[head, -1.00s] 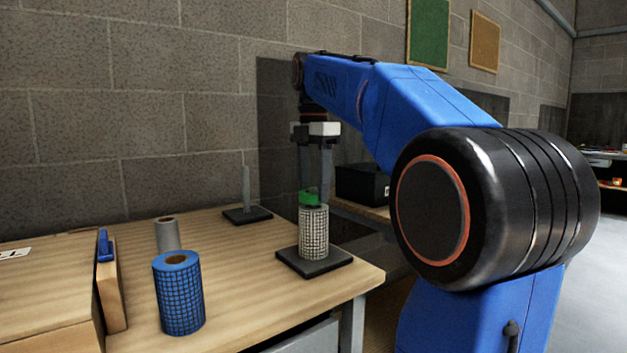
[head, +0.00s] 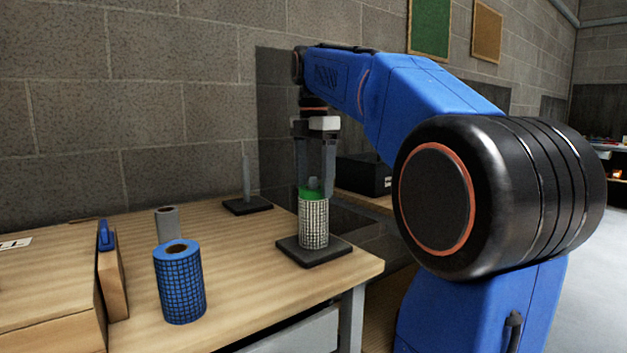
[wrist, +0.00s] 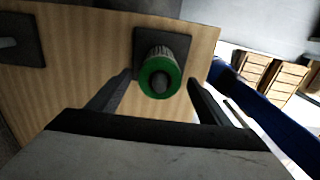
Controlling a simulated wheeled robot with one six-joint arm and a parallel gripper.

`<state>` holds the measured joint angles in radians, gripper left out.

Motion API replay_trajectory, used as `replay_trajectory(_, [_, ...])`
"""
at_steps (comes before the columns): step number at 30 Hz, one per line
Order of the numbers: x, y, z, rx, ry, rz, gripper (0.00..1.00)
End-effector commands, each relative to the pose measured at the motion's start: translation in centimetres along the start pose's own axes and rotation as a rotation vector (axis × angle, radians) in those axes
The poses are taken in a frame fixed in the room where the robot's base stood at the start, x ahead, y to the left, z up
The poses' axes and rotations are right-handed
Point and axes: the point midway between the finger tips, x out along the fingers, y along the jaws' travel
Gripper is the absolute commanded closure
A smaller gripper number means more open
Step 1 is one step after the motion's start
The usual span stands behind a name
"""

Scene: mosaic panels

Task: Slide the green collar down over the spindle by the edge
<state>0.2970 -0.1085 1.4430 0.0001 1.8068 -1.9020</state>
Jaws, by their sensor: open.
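The green collar (head: 313,222) is a tube with a white, dark-gridded side and a green top end. It stands upright around the spindle (head: 313,183) by the table's front right edge, low against the dark square base (head: 313,255). The grey spindle tip pokes out through its top. The wrist view shows the green ring (wrist: 160,93) with the spindle tip (wrist: 159,80) inside it. My gripper (head: 315,190) is open, with one finger on each side of the collar's top. In the wrist view, gaps show between both fingers and the collar.
A blue gridded roll (head: 180,285) and a grey roll (head: 168,225) stand on the table's left part. A second spindle (head: 247,180) on a dark base stands bare at the back. A wooden block with a blue piece (head: 106,236) is at far left. A black box (head: 363,178) is behind my gripper.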

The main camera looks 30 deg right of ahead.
Motion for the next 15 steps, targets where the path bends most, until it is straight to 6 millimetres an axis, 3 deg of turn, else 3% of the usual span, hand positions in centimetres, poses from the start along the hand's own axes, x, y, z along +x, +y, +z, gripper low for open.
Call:
replay_trajectory(5, [-0.6, 0.1, 0.0, 0.000, 0.000, 0.001, 0.28])
replay_trajectory(15, [-5.4, 0.1, 0.0, 0.000, -0.001, 0.002, 0.28])
